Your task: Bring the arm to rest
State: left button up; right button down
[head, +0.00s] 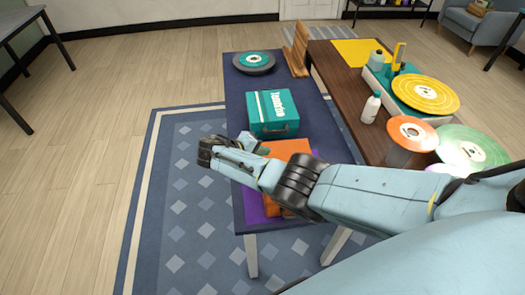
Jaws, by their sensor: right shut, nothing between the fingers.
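My right arm reaches in from the lower right across the front of the blue-topped table (240,105). Its light blue forearm and dark wrist joint end in my right gripper (207,150), at the table's left edge. The gripper is shut with nothing held. The arm hides part of the orange item (288,148) and the purple item (252,208) on the table. My left gripper is not in view.
A dark round piece with a teal disc (254,62) and a wooden rack (297,50) stand at the back. The brown table (340,75) at right holds a white bottle (371,107), a yellow disc on a turntable (426,94) and an orange disc (412,133).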

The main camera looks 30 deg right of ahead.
pick_arm(q)
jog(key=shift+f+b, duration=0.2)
jog(key=shift+b, duration=0.45)
pick_arm(e)
jog(key=w+a+f+v, duration=0.1)
jog(key=v, duration=0.8)
jog(key=shift+s+a, duration=0.25)
jog(key=shift+a, duration=0.15)
